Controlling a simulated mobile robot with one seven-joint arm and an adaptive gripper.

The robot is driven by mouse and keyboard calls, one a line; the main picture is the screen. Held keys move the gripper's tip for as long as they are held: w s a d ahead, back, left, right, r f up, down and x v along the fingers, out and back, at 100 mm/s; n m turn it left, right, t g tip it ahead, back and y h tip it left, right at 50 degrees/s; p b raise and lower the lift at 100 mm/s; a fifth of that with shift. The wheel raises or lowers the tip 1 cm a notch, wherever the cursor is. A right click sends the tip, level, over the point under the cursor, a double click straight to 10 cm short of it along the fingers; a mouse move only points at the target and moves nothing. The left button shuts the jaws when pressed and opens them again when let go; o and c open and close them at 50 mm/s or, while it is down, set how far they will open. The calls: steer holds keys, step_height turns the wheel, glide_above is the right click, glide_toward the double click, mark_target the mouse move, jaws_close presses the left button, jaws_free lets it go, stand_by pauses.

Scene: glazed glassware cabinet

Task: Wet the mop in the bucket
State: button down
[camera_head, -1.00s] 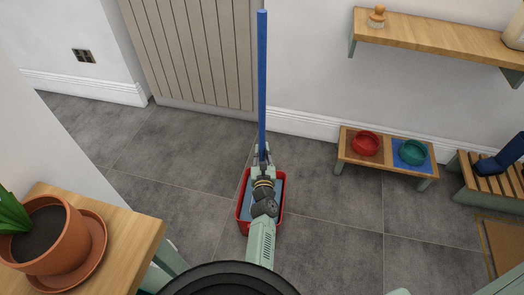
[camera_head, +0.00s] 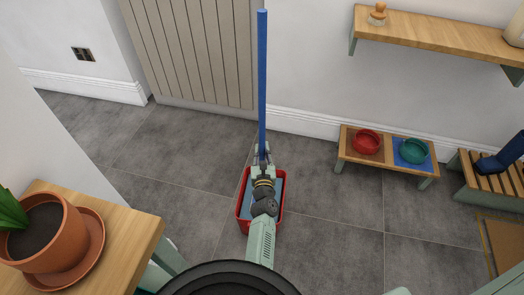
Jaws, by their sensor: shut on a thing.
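The mop's blue handle (camera_head: 262,80) stands upright in the middle of the view. My gripper (camera_head: 262,158) is shut on the handle near its visible lower end. A red bucket (camera_head: 240,208) with blue-grey water (camera_head: 278,190) in it stands on the floor directly below my gripper and arm. The mop's head is hidden behind my gripper and arm, so I cannot tell how deep it is in the bucket.
A wooden table with a potted plant (camera_head: 45,235) is at the lower left. A low stand with a red bowl (camera_head: 367,141) and a green bowl (camera_head: 413,151) is on the right by the wall. A slatted bench (camera_head: 485,177) and a wall shelf (camera_head: 440,32) are further right. Grey floor around the bucket is clear.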

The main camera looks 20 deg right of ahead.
mark_target(262, 139)
steer(key=shift+f+b, duration=0.5)
steer(key=shift+b, duration=0.05)
stand_by(0.9)
steer(key=shift+r, duration=0.1)
step_height(262, 139, up, 9)
steer(key=p, duration=0.7)
stand_by(0.7)
